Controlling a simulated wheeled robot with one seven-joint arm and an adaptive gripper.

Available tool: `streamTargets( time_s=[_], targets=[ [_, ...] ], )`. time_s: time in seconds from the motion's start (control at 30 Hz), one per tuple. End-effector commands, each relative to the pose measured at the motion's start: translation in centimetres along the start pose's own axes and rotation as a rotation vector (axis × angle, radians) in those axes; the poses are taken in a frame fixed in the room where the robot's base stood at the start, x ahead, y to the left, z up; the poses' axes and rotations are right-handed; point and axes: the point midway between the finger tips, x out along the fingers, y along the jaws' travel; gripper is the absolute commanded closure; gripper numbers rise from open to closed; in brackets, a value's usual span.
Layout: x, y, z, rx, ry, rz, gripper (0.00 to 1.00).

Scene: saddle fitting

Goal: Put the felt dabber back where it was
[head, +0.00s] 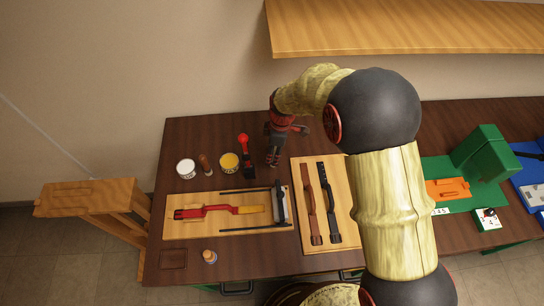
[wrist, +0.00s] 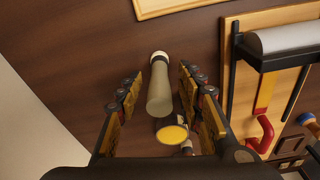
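A grey-green cylinder with a white end (wrist: 160,85), which looks like the felt dabber, shows between the fingers of my gripper (wrist: 159,74) in the wrist view. Its white end is the far end. The fingers are spread, with a gap visible on each side of it. In the head view my gripper (head: 272,158) points down at the back of the table, right of the yellow pot (head: 229,163). I cannot make out the cylinder there. Whether its white end touches the table is unclear.
Close left of my gripper stands a red-topped black tool (head: 245,155). Further left are a small brown-handled item (head: 205,164) and a white pot (head: 186,168). A board (head: 180,231) with a red tool lies in front; a strap board (head: 301,178) lies right. A small bottle (head: 209,256) stands front left.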

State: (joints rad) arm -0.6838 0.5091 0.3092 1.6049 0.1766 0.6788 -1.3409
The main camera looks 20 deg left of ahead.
Motion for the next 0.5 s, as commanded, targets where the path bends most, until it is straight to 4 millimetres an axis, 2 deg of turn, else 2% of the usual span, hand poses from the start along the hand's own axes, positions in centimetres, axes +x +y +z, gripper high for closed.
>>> streamTargets(
  time_s=[0.03,0.2,0.33,0.5],
  targets=[
    [-1.4,0.1,-0.1,0.0,0.002,0.005,0.62],
    [-4.9,0.1,-0.1,-0.001,0.001,0.004,0.62],
    [-6.9,0.1,-0.1,-0.001,0.001,0.004,0.62],
    [-8.4,0.1,0.0,-0.001,0.0,0.001,0.62]
  ],
)
